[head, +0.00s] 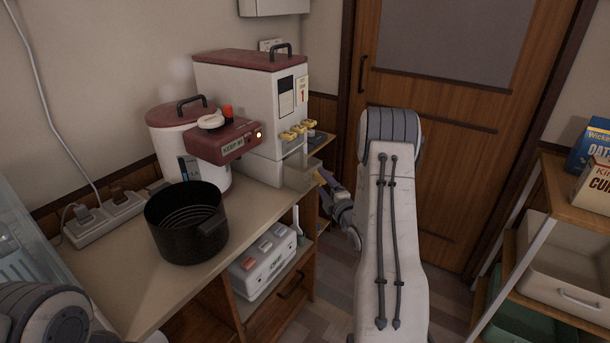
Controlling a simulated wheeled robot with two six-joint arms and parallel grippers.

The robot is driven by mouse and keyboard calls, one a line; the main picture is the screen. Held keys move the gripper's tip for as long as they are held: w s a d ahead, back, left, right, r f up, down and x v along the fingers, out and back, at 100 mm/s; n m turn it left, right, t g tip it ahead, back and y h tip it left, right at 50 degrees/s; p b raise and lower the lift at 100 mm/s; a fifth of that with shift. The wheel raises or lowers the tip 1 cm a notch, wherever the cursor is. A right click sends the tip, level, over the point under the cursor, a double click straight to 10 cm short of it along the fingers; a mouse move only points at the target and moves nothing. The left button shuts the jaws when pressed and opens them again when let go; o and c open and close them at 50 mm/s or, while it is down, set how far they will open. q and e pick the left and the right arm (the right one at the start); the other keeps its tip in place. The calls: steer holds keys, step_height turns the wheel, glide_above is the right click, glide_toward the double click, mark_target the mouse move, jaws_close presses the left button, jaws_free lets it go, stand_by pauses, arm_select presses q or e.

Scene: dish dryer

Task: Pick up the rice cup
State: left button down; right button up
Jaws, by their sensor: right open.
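A clear, box-shaped cup (299,174), which looks like the rice cup, sits at the foot of the tall white rice dispenser (245,103) with a dark red lid. It sticks out past the dispenser's front, near the counter's right edge. My right gripper (321,180) is open, just right of the cup and very close to it. Its fingertips are small and partly hidden, so I cannot tell whether they touch the cup. My left gripper is out of view; only part of my left arm shows at the lower left.
A black pot (187,222) stands on the counter (128,268). Behind it is a white and red cooker (167,130) with its dark red lid section jutting out. A shelf rack (568,212) stands at right.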

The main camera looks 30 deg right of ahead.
steer(key=shift+x, duration=0.8)
jaws_close()
steer(key=shift+r, duration=0.1)
steer(key=s+d+r, duration=0.5)
steer(key=s+r, duration=0.3)
steer(key=s, duration=0.5)
steer(key=shift+d, duration=0.2)
step_height(320, 180, up, 12)
steer(key=p, duration=1.1)
steer(key=shift+p, duration=0.35)
